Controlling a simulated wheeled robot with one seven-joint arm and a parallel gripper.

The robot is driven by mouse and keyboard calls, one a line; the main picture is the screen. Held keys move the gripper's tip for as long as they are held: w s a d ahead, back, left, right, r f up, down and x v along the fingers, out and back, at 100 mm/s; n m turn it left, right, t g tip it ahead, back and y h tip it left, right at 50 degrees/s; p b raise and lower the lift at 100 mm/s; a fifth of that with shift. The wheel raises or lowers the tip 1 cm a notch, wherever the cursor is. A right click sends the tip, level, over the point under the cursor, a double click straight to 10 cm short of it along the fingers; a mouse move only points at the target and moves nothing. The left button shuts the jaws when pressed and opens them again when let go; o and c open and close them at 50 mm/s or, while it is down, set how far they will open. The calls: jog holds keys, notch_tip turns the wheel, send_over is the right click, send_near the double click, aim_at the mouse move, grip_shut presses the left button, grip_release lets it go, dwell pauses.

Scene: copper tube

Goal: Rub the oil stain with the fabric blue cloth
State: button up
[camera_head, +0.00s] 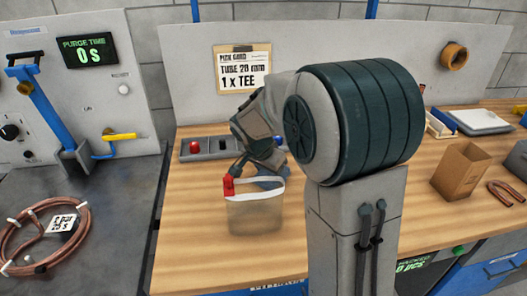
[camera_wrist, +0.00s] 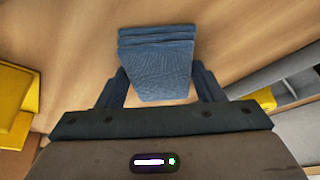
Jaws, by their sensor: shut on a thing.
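The folded blue cloth (camera_wrist: 157,60) shows in the wrist view, sticking out between my two dark fingers. My gripper (camera_wrist: 160,88) is shut on it. In the head view my gripper (camera_head: 262,165) reaches down over the wooden worktop (camera_head: 205,250), behind a clear container. A little of the blue cloth (camera_head: 270,183) shows there below the fingers. Whether the cloth touches the wood cannot be told. I cannot make out an oil stain in either view; my arm hides part of the worktop.
The clear container (camera_head: 255,212) with a white rim and red piece stands just in front of my gripper. A grey tray (camera_head: 222,148) with a red knob lies behind. A cardboard box (camera_head: 460,171) and copper bend (camera_head: 505,194) are at right. The front left worktop is clear.

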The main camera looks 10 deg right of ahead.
jog(key=shift+a+f, duration=0.1)
jog(key=shift+a, duration=0.35)
notch_tip(320, 180, up, 3)
jog(key=shift+w+a+f+p, duration=0.15)
jog(key=shift+f+p, duration=0.05)
jog(key=shift+p, duration=0.2)
jog(key=shift+r, duration=0.25)
jog(key=shift+r+p, duration=1.6)
jog(key=shift+r, duration=0.95)
